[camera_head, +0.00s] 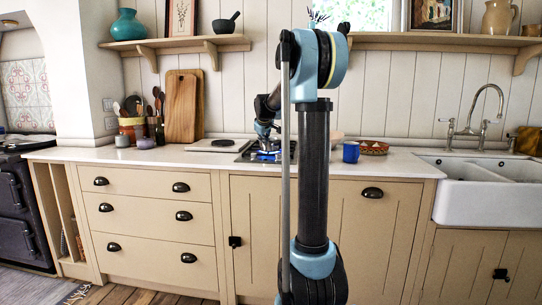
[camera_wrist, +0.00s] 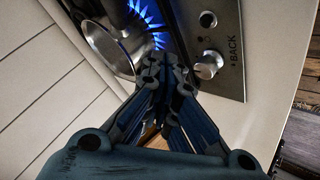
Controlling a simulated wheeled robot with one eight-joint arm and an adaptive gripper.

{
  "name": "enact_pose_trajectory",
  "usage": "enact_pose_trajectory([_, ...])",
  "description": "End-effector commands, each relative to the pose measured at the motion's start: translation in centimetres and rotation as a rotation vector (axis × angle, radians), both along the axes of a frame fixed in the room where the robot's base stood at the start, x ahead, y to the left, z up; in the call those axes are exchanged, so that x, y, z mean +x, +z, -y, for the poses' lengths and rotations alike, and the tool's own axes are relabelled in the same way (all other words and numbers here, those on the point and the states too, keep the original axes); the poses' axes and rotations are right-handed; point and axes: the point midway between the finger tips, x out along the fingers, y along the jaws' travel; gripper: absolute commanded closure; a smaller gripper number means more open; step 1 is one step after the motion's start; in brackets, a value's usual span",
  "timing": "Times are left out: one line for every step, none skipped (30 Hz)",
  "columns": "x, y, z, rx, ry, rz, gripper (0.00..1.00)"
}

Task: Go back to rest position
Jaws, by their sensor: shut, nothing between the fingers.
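My gripper (camera_wrist: 164,72) is shut and empty in the wrist view, with its fingertips together above the edge of the hob. In the head view my arm rises in the middle and reaches to the counter, and my gripper (camera_head: 268,147) is small there, close over the hob. The hob (camera_wrist: 226,50) has knobs (camera_wrist: 208,65) along one side and a lit blue flame (camera_wrist: 147,14). A metal pan (camera_wrist: 108,42) sits by the flame, left of my fingertips. I cannot tell whether the fingers touch anything.
A blue mug (camera_head: 351,152) and a patterned bowl (camera_head: 374,148) stand right of the hob. A cutting board (camera_head: 183,106) and utensil pots (camera_head: 132,128) stand to the left. The sink (camera_head: 480,195) is at the right. Shelves (camera_head: 440,43) hang above. Counter (camera_head: 90,154) at left is mostly clear.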

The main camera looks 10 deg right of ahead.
Motion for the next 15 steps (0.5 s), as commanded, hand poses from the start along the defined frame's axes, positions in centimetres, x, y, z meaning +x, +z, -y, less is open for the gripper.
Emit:
enact_pose_trajectory([0.0,0.0,0.0,0.0,0.0,0.0,1.0])
enact_pose_trajectory([-0.1,0.0,0.0,0.001,-0.001,-0.001,1.0])
enact_pose_trajectory([-0.4,0.0,0.0,0.003,-0.003,-0.003,1.0])
enact_pose_trajectory([-0.8,-0.1,0.1,0.006,-0.006,-0.006,1.0])
enact_pose_trajectory([-1.2,-0.1,0.1,0.009,-0.009,-0.01,1.0])
enact_pose_trajectory([-2.1,-0.2,0.2,0.016,-0.016,-0.017,1.0])
enact_pose_trajectory([-2.9,-0.4,0.2,0.022,-0.023,-0.025,1.0])
enact_pose_trajectory([-3.9,-0.5,0.3,0.031,-0.031,-0.033,1.0])
enact_pose_trajectory([-5.2,-0.7,0.4,0.042,-0.043,-0.044,1.0])
enact_pose_trajectory([-6.4,-1.0,0.5,0.051,-0.052,-0.056,1.0])
enact_pose_trajectory([-7.6,-1.2,0.5,0.061,-0.063,-0.066,1.0])
enact_pose_trajectory([-9.1,-1.5,0.6,0.074,-0.077,-0.081,1.0])
enact_pose_trajectory([-10.4,-1.8,0.7,0.083,-0.088,-0.092,1.0])
enact_pose_trajectory([-11.5,-2.1,0.8,0.093,-0.099,-0.102,1.0])
enact_pose_trajectory([-13.1,-2.5,0.8,0.105,-0.113,-0.117,1.0])
